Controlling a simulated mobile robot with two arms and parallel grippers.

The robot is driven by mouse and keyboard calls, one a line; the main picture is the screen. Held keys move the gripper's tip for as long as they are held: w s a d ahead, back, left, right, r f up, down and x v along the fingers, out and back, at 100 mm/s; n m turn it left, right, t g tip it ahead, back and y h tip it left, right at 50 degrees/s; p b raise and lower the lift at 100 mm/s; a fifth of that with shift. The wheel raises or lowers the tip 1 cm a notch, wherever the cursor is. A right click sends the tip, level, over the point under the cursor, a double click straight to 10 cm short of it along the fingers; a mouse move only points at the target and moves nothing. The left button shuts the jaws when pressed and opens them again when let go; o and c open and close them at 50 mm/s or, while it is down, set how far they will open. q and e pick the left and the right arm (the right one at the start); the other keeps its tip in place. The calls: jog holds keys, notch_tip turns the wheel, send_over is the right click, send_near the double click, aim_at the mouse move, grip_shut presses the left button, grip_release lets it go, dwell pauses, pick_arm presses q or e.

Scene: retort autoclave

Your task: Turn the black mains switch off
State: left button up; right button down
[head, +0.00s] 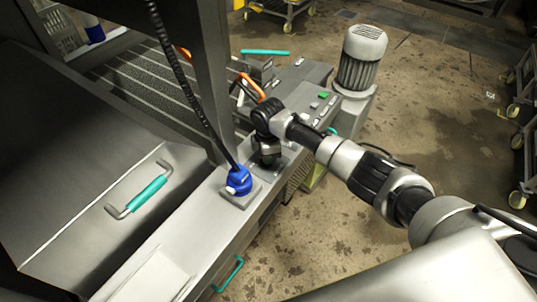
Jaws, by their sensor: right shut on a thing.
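My right arm comes in from the right, and my right gripper (266,160) points down onto a small grey plate (284,166) on the machine's steel ledge. It is shut on the black mains switch at that plate. The gripper's dark fingers and the dark switch merge, so the switch is mostly hidden and its handle angle cannot be told. My left gripper is not in view.
A blue plug (238,181) with a black cable sits just left of my right gripper. A steel post (210,70) stands close behind. A control panel (312,106) with buttons and a grey motor (361,58) lie beyond. A teal-handled cover (140,193) is at left.

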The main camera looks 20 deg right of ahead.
dwell(0.3)
jog(key=c, duration=1.1)
grip_release()
notch_tip(320, 180, up, 11)
jog(key=shift+f+b, duration=0.1)
jog(key=shift+b, duration=0.3)
